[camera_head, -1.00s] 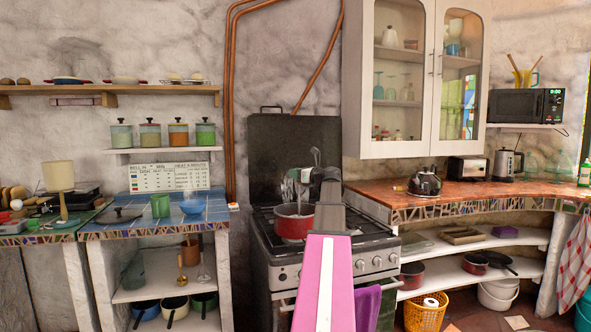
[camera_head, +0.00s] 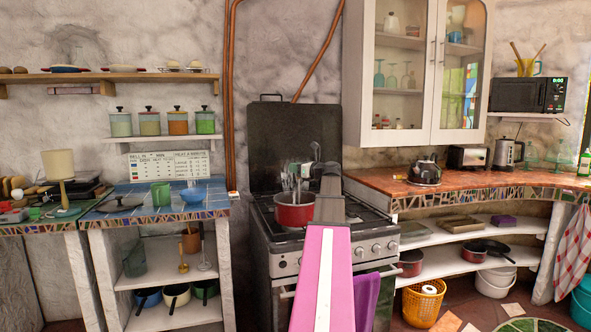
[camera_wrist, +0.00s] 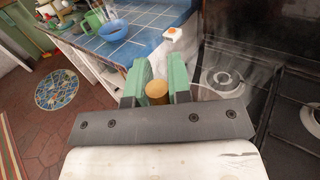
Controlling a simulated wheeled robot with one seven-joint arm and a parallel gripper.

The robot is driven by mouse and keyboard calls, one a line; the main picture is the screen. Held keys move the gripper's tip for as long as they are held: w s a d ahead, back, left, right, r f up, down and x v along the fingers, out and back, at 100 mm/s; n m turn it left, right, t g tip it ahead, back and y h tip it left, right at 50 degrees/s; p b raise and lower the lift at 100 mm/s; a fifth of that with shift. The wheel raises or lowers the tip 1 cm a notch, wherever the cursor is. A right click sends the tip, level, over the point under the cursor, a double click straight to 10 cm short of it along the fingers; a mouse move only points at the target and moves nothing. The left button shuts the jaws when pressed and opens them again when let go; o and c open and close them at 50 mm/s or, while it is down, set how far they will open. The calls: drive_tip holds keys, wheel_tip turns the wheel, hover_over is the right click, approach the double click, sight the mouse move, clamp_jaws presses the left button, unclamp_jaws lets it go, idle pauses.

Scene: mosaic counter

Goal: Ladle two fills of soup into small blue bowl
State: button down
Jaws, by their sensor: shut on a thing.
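A small blue bowl (camera_head: 193,196) stands on the blue-tiled counter left of the stove. It also shows near the top of the wrist view (camera_wrist: 123,30). A red pot (camera_head: 295,213) sits on the stove, with pale streaks like steam above it; its contents are hidden. My gripper (camera_wrist: 156,88) is over the stove by the pot, right of the bowl. Its green fingers are shut on an upright tan handle (camera_wrist: 157,94), seen end-on, which looks like the ladle's. The ladle's lower part is hidden in the wrist view and unclear in the head view.
A green mug (camera_head: 161,194) and a dark lid (camera_head: 119,205) lie left of the bowl. A small white-and-orange item (camera_wrist: 173,33) sits at the counter edge nearest the stove. A dark panel (camera_head: 293,140) stands behind the burners. The right counter holds a kettle (camera_head: 424,172).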

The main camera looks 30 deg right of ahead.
idle(0.3)
wheel_tip(320, 180, up, 12)
idle(1.5)
drive_tip(key=shift+w, duration=0.1)
drive_tip(key=w+a+n+g+y, duration=0.5)
drive_tip(key=w+a+n+y, duration=0.1)
drive_tip(key=w+a, duration=2.6)
drive_tip(key=shift+w+a+f+g+y, duration=0.3)
drive_tip(key=shift+a+g+y, duration=0.1)
drive_tip(key=shift+a+y, duration=0.4)
